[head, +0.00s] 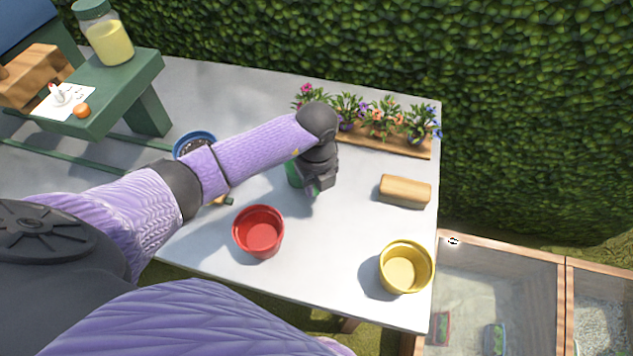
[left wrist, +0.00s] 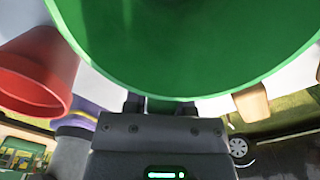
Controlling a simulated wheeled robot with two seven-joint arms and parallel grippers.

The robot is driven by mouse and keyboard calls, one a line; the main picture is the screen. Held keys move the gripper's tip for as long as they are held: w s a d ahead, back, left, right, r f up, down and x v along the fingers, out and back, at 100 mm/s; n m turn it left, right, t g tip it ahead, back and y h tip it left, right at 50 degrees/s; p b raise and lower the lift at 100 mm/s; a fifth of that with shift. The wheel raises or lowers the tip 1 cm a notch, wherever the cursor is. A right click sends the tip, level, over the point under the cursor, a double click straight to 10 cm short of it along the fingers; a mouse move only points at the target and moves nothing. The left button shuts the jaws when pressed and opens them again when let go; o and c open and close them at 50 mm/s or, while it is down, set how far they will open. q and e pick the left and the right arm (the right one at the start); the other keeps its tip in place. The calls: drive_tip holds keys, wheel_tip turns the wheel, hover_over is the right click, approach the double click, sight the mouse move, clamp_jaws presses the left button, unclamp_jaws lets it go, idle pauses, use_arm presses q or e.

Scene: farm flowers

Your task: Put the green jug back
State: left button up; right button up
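The green jug (head: 293,174) is mostly hidden behind my left gripper and forearm in the head view. In the left wrist view the green jug (left wrist: 185,45) fills the top of the picture, with its wide rounded body close to the camera. My left gripper (head: 315,189) points down over the middle of the table. In the left wrist view the fingers of my left gripper (left wrist: 161,104) stand on both sides of a narrow green part of the jug and look closed on it. Whether the jug touches the table is hidden. My right gripper is out of view.
On the grey table (head: 330,270) are a red pot (head: 259,231), a yellow pot (head: 406,267), a wooden block (head: 405,191), a blue-rimmed bowl (head: 193,142) and a wooden tray (head: 385,143) of flowers. A green bench (head: 120,90) stands at left. A hedge borders the back.

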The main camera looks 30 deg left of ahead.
use_arm(q)
drive_tip(key=o, duration=0.4)
drive_tip(key=shift+r, duration=0.1)
wheel_tip(320, 180, up, 12)
drive_tip(key=p, duration=0.3)
drive_tip(key=shift+p, duration=0.35)
